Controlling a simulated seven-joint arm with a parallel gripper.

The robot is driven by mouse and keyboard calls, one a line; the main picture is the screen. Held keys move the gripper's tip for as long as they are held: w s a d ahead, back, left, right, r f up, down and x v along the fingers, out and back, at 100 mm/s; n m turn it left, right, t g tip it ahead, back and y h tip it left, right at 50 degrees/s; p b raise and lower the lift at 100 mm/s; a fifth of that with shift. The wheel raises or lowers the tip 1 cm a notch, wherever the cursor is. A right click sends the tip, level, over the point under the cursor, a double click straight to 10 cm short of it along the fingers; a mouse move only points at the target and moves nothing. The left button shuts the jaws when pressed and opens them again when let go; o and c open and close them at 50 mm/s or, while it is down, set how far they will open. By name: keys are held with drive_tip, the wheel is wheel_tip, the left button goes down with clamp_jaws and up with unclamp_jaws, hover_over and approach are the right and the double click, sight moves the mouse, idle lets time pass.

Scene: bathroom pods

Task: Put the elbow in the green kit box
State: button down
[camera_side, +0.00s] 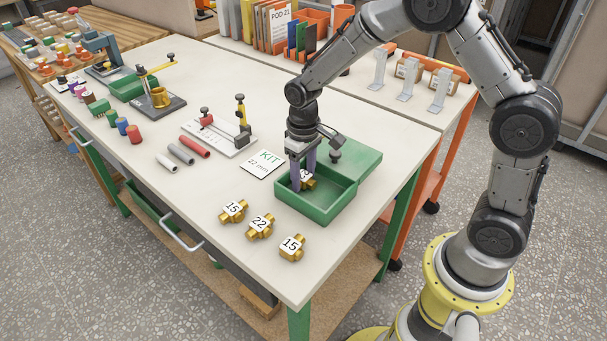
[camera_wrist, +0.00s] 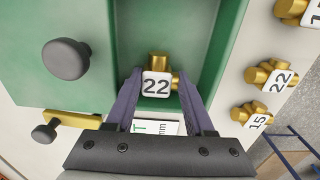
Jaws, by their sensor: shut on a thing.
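The green kit box (camera_side: 327,212) stands open on the white table, with a green lid part at its back. A brass elbow (camera_side: 308,183) with a white tag is at my gripper (camera_side: 306,180), whose purple fingers reach down inside the box walls. In the wrist view the elbow (camera_wrist: 157,84) has a tag reading 22 and sits between the fingertips of my gripper (camera_wrist: 157,92), over the green interior. My gripper is shut on it. I cannot tell whether the elbow touches the box floor.
Several brass fittings (camera_side: 260,226) tagged 15 and 22 lie in front of the box. A KIT 22 mm card (camera_side: 262,163) lies to its left. Red and grey tubes (camera_side: 194,147), a jig (camera_side: 222,130) and small coloured parts are farther left. The front table edge is clear.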

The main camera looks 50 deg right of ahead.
sight(303, 176)
drive_tip(key=shift+f, duration=0.15)
drive_tip(key=c, duration=0.5)
unclamp_jaws()
drive_tip(key=shift+c, duration=0.2)
wheel_tip(303, 176, up, 12)
drive_tip(key=s+r+t, duration=0.2)
drive_tip(key=s+r, duration=0.6)
drive_tip(key=s, duration=0.2)
drive_tip(key=s+d+t, duration=0.1)
drive_tip(key=s+t, duration=0.2)
drive_tip(key=s, duration=1)
drive_tip(key=shift+s+d+t, duration=0.15)
drive_tip(key=shift+d+t, duration=0.1)
drive_tip(key=shift+t, duration=0.05)
